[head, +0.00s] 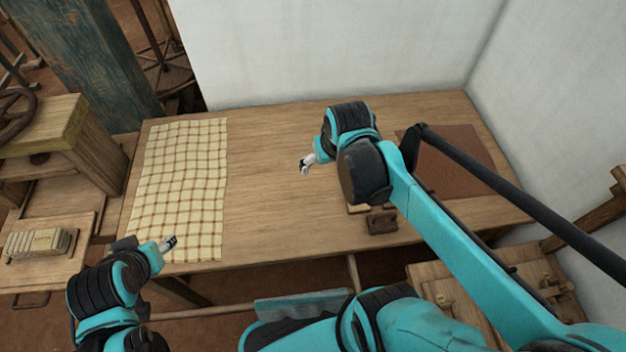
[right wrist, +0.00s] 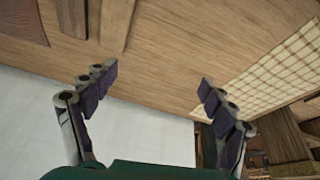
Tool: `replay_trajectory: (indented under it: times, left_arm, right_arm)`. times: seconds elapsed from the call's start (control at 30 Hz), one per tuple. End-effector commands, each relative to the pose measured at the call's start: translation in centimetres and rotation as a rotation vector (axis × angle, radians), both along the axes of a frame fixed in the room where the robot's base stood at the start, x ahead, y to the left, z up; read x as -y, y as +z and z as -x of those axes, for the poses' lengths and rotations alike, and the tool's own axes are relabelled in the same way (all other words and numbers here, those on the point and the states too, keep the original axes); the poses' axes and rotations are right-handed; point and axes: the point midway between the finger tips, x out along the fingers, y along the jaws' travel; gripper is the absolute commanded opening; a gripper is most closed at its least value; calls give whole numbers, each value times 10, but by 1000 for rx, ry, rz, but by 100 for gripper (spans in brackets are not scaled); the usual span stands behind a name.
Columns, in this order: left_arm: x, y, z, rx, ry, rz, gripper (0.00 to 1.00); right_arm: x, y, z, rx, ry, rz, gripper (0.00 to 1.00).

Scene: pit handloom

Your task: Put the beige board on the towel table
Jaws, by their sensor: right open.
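The towel table (head: 270,130) is a long wooden table with a cream checked towel (head: 185,185) along its left part. The towel also shows at the right of the right wrist view (right wrist: 275,80). A light wooden piece, probably the beige board (right wrist: 116,25), lies at the top of that view; in the head view my right arm mostly hides that spot. My right gripper (head: 305,164) is open and empty above the middle of the table; its spread fingers also show in the wrist view (right wrist: 150,85). My left gripper (head: 169,243) is over the towel's front edge, its fingers too small to judge.
A dark brown block (head: 382,222) is near the front edge, and a reddish-brown mat (head: 455,155) lies at the right. White walls (head: 330,45) close the back and right. A wooden frame with a bundle (head: 40,243) stands left. The table's middle is clear.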

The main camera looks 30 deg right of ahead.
Motion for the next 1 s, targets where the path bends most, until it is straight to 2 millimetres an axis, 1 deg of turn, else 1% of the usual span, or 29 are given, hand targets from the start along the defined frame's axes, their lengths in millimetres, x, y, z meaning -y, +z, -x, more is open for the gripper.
replay_trajectory:
  times: [0.03,0.1,0.2,0.3,0.47,0.83,0.93,1.0]
  left_arm:
    - [0,0,0,0,0,0,50]
    - [0,0,0,0,0,0,50]
    - [0,0,0,0,0,0,50]
    - [0,0,0,0,0,0,50]
    - [0,0,0,0,0,0,50]
    - [0,0,0,0,0,0,50]
    - [0,4,0,0,0,0,50]
    - [0,10,0,0,0,0,50]
  right_arm:
    - [-15,4,11,42,29,4,84]
    - [-32,8,22,103,60,6,84]
    - [-49,11,33,174,94,4,84]
    - [-59,12,41,220,117,1,84]
    - [-65,12,45,251,130,-2,84]
    - [-65,12,45,252,129,-2,84]
    - [-65,16,45,251,129,-3,84]
    - [-65,22,45,251,129,-3,84]
